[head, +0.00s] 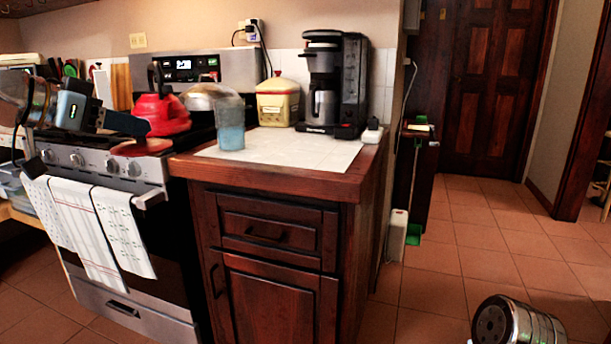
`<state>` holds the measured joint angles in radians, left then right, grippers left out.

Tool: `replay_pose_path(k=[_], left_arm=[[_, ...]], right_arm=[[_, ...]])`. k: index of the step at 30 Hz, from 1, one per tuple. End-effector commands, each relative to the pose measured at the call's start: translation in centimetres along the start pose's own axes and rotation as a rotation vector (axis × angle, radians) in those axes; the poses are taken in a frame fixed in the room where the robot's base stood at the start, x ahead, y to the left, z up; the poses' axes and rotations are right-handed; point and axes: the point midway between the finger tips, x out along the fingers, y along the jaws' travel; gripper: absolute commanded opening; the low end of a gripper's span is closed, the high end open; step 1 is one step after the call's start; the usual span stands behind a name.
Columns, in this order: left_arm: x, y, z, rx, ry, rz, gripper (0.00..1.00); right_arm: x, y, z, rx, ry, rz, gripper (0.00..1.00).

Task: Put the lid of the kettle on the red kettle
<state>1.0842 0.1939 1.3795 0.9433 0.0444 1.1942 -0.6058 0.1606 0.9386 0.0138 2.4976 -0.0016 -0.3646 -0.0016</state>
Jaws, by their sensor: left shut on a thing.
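The red kettle (168,115) stands on the stove at the left, with its dark handle upright. My left gripper (142,132) comes in from the left in front of the kettle. It is shut on a flat reddish-brown disc, which looks like the kettle lid (142,148). The lid is held at the stove's front edge, lower in the picture than the kettle and apart from its top. The gripper's dark fingers hide part of the kettle's lower left side. My right gripper is not in view.
A metal pot (203,96) is right of the kettle. A blue-tinted glass (230,123), a yellow canister (281,101) and a coffee maker (334,85) stand on the counter (295,152). Towels (90,224) hang on the oven. The counter's front middle is clear.

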Motion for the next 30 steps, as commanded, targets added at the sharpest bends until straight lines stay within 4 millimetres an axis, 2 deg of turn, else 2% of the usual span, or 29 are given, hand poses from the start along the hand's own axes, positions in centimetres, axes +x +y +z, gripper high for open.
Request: replay_pose_path(k=[5,11,14,17,20,24,27,30], left_arm=[[2.8,-1.0,1.4,-0.018,-0.007,-0.029,0.06],[7.2,-2.4,4.3,-0.042,-0.016,-0.074,0.06],[9.9,-3.0,6.6,-0.055,-0.023,-0.103,0.06],[13.2,-3.6,9.8,-0.068,-0.030,-0.136,0.06],[16.9,-3.7,14.6,-0.079,-0.040,-0.178,0.06],[21.3,-2.3,23.1,-0.088,-0.044,-0.233,0.06],[22.9,-0.2,29.1,-0.093,-0.040,-0.261,0.06],[23.3,2.3,34.0,-0.100,-0.029,-0.280,0.06]], right_arm=[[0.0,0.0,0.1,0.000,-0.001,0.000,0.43],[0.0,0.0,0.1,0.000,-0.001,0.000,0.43],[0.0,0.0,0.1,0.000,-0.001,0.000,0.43],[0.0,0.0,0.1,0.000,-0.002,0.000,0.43],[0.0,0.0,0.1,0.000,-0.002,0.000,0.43],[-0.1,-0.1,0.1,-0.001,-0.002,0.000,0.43],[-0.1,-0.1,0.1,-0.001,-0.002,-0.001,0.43],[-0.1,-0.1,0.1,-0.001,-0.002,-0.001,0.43]])
